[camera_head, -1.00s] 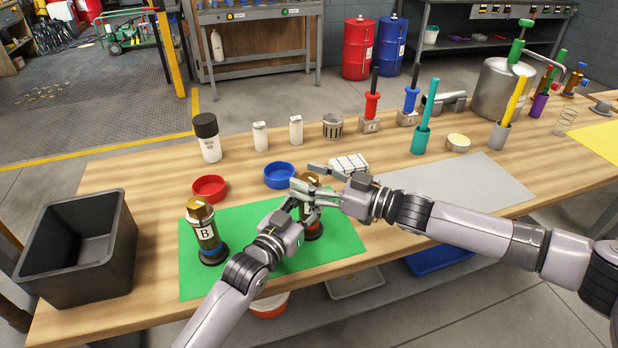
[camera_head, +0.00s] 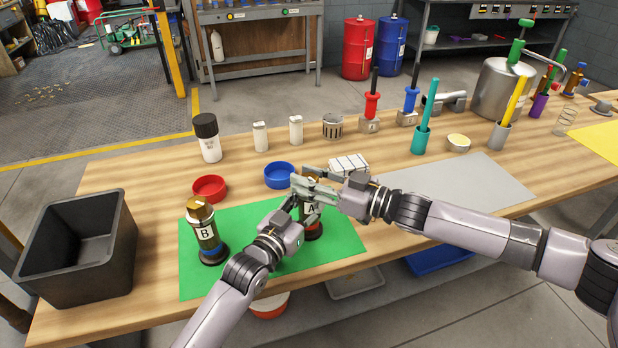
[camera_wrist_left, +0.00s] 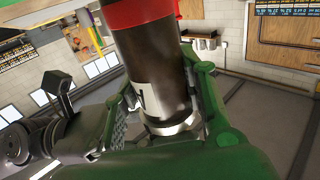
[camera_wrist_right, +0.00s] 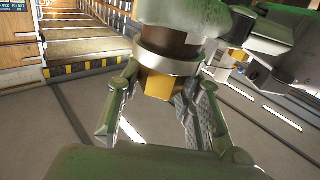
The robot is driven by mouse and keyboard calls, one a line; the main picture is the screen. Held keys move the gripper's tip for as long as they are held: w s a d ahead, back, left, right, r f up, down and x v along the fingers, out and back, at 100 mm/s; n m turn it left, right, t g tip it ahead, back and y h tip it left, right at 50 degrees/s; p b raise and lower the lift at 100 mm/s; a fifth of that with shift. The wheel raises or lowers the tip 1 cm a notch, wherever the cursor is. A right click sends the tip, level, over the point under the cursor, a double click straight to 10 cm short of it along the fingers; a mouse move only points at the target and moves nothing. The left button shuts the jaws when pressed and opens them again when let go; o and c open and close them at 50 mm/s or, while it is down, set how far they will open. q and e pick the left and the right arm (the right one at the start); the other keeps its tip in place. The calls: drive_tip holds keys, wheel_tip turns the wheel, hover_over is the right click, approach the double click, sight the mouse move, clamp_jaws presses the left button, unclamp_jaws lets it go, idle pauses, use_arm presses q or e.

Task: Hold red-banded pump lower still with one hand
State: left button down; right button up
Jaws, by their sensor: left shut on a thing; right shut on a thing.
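The red-banded pump lower (camera_head: 311,209), dark with an A label, stands upright on the green mat (camera_head: 342,240). My left gripper (camera_head: 302,212) is shut on its body. The left wrist view shows the dark body (camera_wrist_left: 155,65) between the fingers, with the red band and a silver collar. My right gripper (camera_head: 304,183) is shut at the top of the same pump. The right wrist view shows a brass top (camera_wrist_right: 157,84) under a silver collar between its fingers. The fingers hide much of the pump's top in the head view.
A blue-banded pump (camera_head: 207,235) labelled B stands at the mat's left. A red dish (camera_head: 209,187) and a blue dish (camera_head: 280,175) lie behind the mat. A black bin (camera_head: 110,255) is at the far left. A grey mat (camera_head: 480,185) is clear at right.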

drive_tip(key=shift+c, duration=0.6)
drive_tip(key=shift+s+a+m+t, duration=0.1)
drive_tip(key=shift+m+t, duration=0.2)
use_arm(q)
drive_tip(key=shift+d, duration=0.1)
use_arm(e)
drive_tip(key=shift+s+a+r+m+t+h, duration=0.1)
drive_tip(key=shift+a+m+t+h, duration=0.05)
drive_tip(key=shift+m+t+h, duration=0.6)
drive_tip(key=shift+a+m+t+h, duration=0.1)
drive_tip(key=shift+m+t+h, duration=0.4)
drive_tip(key=shift+t, duration=0.45)
drive_tip(key=shift+m+t+h, duration=0.75)
drive_tip(key=shift+t+h, duration=0.15)
drive_tip(key=shift+h, duration=0.05)
drive_tip(key=shift+d+m+h, duration=0.2)
drive_tip(key=shift+m+h, duration=0.1)
drive_tip(key=shift+h, duration=0.1)
drive_tip(key=o, duration=1.2)
drive_tip(key=shift+d+t, duration=0.1)
drive_tip(key=shift+t, duration=0.2)
